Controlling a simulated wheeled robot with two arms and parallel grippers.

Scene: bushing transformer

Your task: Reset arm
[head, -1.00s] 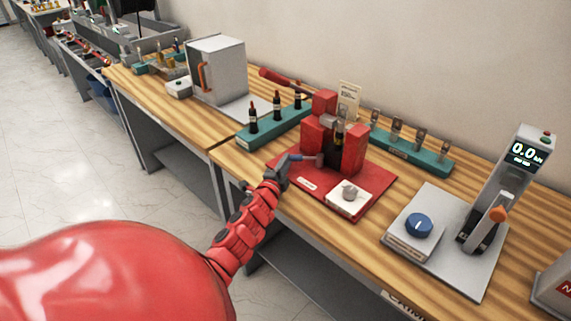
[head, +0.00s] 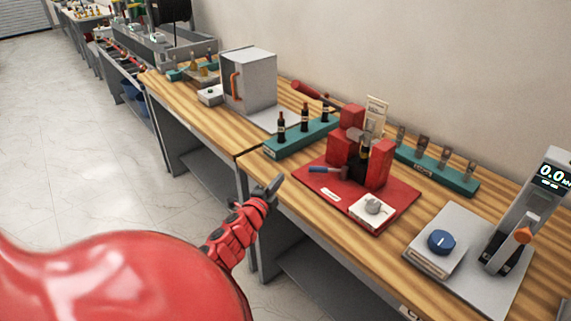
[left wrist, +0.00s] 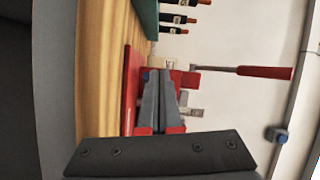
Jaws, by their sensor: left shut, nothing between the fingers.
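My left arm comes in from the lower left in the head view. My left gripper (head: 274,187) is shut and empty, in front of the table's front edge and apart from the red press (head: 361,150). In the left wrist view its two grey fingers (left wrist: 160,98) lie together, with the red base plate (left wrist: 133,75) behind them. My right gripper does not show.
A grey gauge stand (head: 515,220) with a blue dial (head: 441,241) is further right. A grey box (head: 250,80) stands back left. The floor at left is clear.

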